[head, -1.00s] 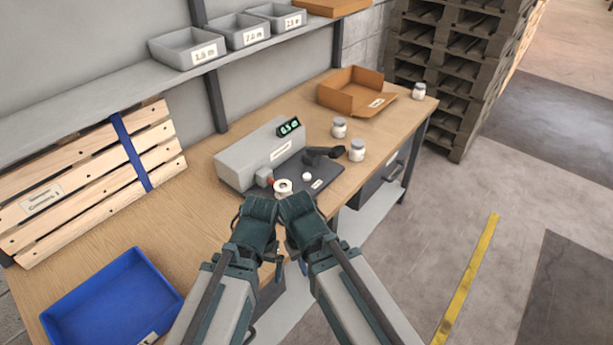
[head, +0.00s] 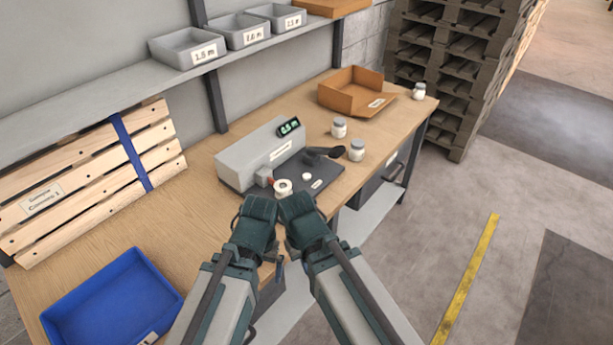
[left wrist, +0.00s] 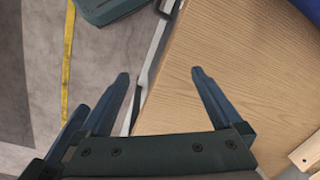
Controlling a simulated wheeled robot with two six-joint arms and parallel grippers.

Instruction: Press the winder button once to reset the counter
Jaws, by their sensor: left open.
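The winder (head: 255,158) is a grey box on the bench with a dark base plate (head: 325,172). Its counter display (head: 289,127) shows small lit green digits, too blurred to read surely. A small red part (head: 270,181) sits at its front, beside a white ring-shaped roll (head: 283,187). A small white round knob (head: 306,176) is on the plate; I cannot tell which part is the button. My left gripper (head: 268,256) is on the near side of the winder, fingers mostly hidden; the left wrist view shows it open and empty (left wrist: 160,76). My right gripper (head: 293,256) is beside it, fingers hidden.
A black handle (head: 326,152) and white jars (head: 339,128) are near the winder. A blue tray (head: 115,300) lies at the left, below a slatted wooden panel (head: 90,180). An orange open box (head: 350,92) is at the back. Bench is clear left of the winder.

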